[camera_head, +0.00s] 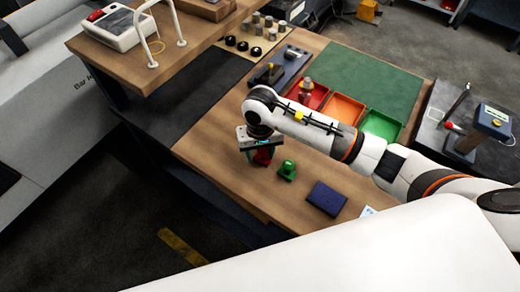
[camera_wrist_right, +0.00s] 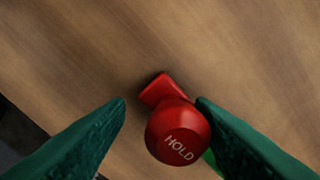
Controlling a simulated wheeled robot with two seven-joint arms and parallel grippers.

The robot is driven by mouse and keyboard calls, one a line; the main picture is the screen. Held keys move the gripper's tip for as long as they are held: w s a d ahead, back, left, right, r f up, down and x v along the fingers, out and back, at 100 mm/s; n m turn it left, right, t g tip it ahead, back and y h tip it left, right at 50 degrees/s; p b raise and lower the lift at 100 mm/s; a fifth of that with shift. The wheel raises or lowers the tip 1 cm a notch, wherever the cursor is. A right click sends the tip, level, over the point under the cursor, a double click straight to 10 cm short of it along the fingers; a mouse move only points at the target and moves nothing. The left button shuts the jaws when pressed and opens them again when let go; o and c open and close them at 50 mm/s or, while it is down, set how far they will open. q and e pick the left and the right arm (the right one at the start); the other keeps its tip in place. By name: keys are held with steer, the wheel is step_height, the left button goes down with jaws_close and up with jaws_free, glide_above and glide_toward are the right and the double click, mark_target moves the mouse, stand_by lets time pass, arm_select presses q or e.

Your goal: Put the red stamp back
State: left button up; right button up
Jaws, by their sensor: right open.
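The red stamp (camera_wrist_right: 178,131) has a round knob marked HOLD and stands on the wooden table in the right wrist view. In the head view the red stamp (camera_head: 262,157) shows just under my right gripper (camera_head: 258,150). In the right wrist view my right gripper (camera_wrist_right: 160,105) is open, with its two green fingers on either side of the knob. The right finger is close to the knob; I cannot tell whether it touches. A green stamp (camera_head: 287,170) stands just right of the red one. My left gripper is not in view.
A dark blue pad (camera_head: 327,198) lies near the table's front edge. Red (camera_head: 309,94), orange (camera_head: 343,108) and green (camera_head: 381,126) trays stand farther back beside a green mat (camera_head: 372,75). My right arm reaches across the table's right side.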

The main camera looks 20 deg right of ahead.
steer(key=shift+r, duration=0.2)
steer(key=shift+w+r, duration=0.1)
steer(key=shift+r, duration=0.15)
step_height(320, 180, up, 11)
steer(key=b, duration=0.4)
steer(key=shift+f, duration=0.2)
steer(key=shift+r, duration=0.4)
